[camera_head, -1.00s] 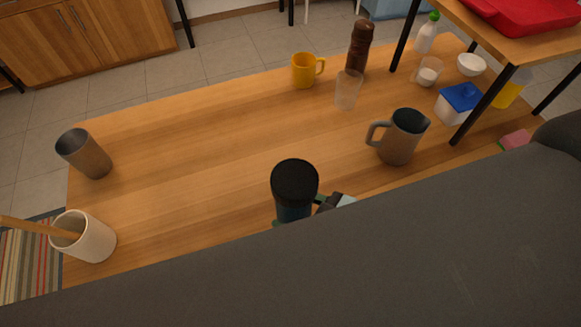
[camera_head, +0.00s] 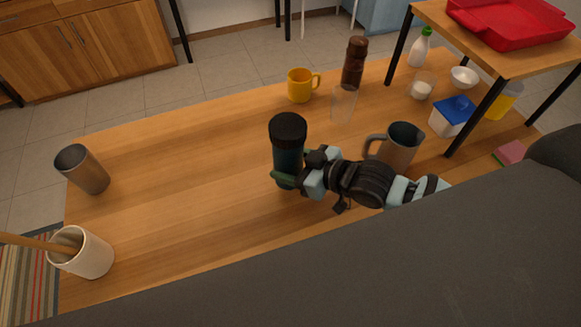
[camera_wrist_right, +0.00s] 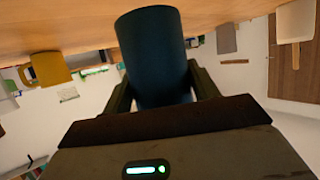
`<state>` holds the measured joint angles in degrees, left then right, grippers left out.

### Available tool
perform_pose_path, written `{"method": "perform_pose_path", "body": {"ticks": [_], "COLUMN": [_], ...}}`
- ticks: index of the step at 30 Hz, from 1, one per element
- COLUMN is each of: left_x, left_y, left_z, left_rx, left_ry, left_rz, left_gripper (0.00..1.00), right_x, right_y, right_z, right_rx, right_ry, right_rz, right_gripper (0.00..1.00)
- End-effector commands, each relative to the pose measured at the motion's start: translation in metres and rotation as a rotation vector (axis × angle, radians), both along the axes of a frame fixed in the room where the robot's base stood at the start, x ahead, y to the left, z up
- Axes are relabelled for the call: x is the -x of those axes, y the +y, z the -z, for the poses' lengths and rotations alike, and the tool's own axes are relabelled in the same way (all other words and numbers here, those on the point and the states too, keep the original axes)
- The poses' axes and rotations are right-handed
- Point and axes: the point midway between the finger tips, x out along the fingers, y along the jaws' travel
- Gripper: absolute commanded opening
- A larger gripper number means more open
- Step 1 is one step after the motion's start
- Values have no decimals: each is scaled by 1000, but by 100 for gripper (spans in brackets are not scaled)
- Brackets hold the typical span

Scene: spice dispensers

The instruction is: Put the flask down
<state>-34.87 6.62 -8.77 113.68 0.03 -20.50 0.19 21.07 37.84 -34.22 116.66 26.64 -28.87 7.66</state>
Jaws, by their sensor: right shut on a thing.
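The flask (camera_head: 288,150) is dark teal with a black lid and stands upright near the middle of the wooden table (camera_head: 185,200). My right gripper (camera_head: 287,180) is shut around its lower part, with the arm coming in from the right. In the right wrist view the flask (camera_wrist_right: 155,60) sits between the two fingers. I cannot tell whether its base touches the table. My left gripper is not in view.
A grey pitcher (camera_head: 400,146) stands close behind my right arm. A clear glass (camera_head: 343,104), yellow mug (camera_head: 299,86) and brown pepper mill (camera_head: 354,63) stand at the back. A metal cup (camera_head: 82,169) and white utensil pot (camera_head: 88,256) stand left. Free tabletop lies left of the flask.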

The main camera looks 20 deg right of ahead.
Motion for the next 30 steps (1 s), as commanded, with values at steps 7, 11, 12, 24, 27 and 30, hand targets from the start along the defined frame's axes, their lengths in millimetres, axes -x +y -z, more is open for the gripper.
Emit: {"method": "perform_pose_path", "body": {"ticks": [7,11,12,24,27,30], "left_x": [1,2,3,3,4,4], "left_y": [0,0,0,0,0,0], "left_z": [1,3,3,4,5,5], "left_rx": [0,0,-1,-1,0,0], "left_ry": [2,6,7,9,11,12], "left_rz": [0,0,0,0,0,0], "left_gripper": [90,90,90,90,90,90], "right_x": [-8,-10,-10,-10,-10,-10], "right_y": [-2,-3,-3,-3,-3,-3], "right_z": [-1,17,22,34,36,39], "right_rx": [-1,-1,-1,-2,-2,0], "right_ry": [-5,2,2,-5,-4,-1], "right_rz": [0,0,1,-1,0,0], "right_gripper": [34,34,34,34,34,63]}}
